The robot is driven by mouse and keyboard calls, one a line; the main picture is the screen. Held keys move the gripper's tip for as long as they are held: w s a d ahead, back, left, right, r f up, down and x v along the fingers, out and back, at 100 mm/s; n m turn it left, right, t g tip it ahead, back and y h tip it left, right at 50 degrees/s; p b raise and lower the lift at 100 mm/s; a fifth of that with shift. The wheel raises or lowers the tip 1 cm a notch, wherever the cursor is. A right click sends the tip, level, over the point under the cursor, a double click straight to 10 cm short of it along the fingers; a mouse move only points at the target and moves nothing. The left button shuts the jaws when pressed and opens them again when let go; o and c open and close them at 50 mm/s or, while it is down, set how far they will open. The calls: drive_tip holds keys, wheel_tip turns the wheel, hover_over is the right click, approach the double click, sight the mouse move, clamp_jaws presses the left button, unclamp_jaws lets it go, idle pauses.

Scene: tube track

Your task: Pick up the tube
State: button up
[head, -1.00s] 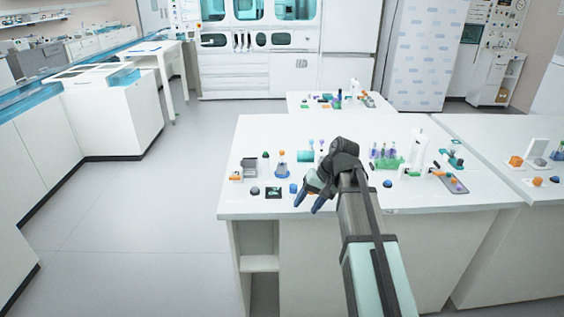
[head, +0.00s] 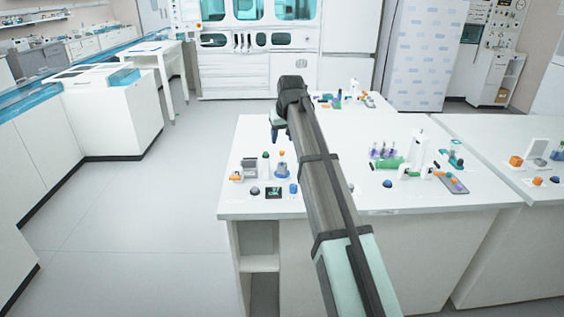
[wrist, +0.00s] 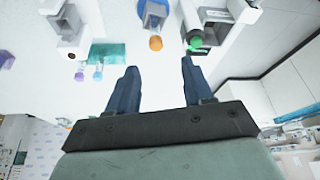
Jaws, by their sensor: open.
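In the head view my gripper (head: 277,134) is over the far left part of the white table, with its fingers pointing down. In the wrist view the two dark blue fingers (wrist: 159,68) are spread, with nothing between them. A dark upright piece with a green cap (head: 265,157) stands on the table, and its green top (wrist: 195,43) shows just beyond the right finger. Several purple-capped tubes (head: 385,152) stand in a green rack right of my arm. I cannot tell which tube is meant.
A grey box (head: 249,167), a dark square pad (head: 273,192) and a blue piece (head: 293,188) lie nearby. A white stand (head: 415,150) rises at right. My arm hides the table's middle.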

sight(282, 151)
drive_tip(key=shift+s+d+x, duration=0.1)
drive_tip(key=shift+x, duration=1.3)
drive_tip(key=shift+s+d+x, duration=0.1)
drive_tip(key=shift+s+x, duration=0.05)
drive_tip(key=shift+x, duration=1.2)
drive_tip(key=shift+s+d+x, duration=0.1)
drive_tip(key=shift+x, duration=1.3)
drive_tip(key=shift+f, duration=0.15)
drive_tip(key=shift+c, duration=0.4)
clamp_jaws()
drive_tip(key=shift+r, duration=5.05)
drive_tip(key=w+d+f, duration=0.2)
drive_tip(key=w+d, duration=0.6)
drive_tip(key=w, duration=0.3)
drive_tip(key=shift+f, duration=0.3)
